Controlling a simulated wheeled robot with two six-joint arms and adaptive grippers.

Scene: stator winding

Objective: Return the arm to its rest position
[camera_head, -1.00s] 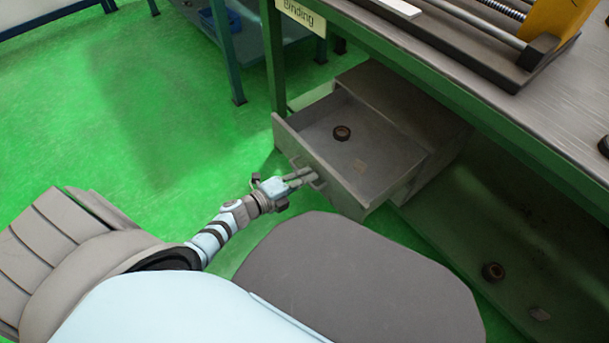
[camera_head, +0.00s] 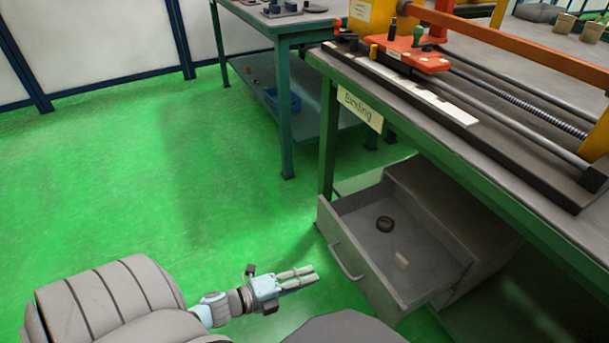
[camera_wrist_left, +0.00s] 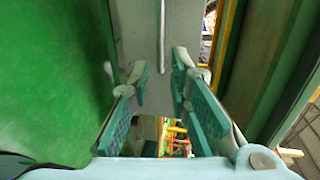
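My left gripper (camera_head: 312,275) is in the lower middle of the head view, in front of and to the left of the open drawer (camera_head: 366,290). It points right, apart from the drawer's handle (camera_head: 347,262). In the left wrist view the padded fingers (camera_wrist_left: 162,75) stand apart with nothing between them. The grey drawer front (camera_wrist_left: 140,25) and its handle bar (camera_wrist_left: 162,40) show beyond them. My right arm and gripper are not in view.
Another bench (camera_head: 285,28) stands behind. Green floor (camera_head: 130,190) to the left is clear.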

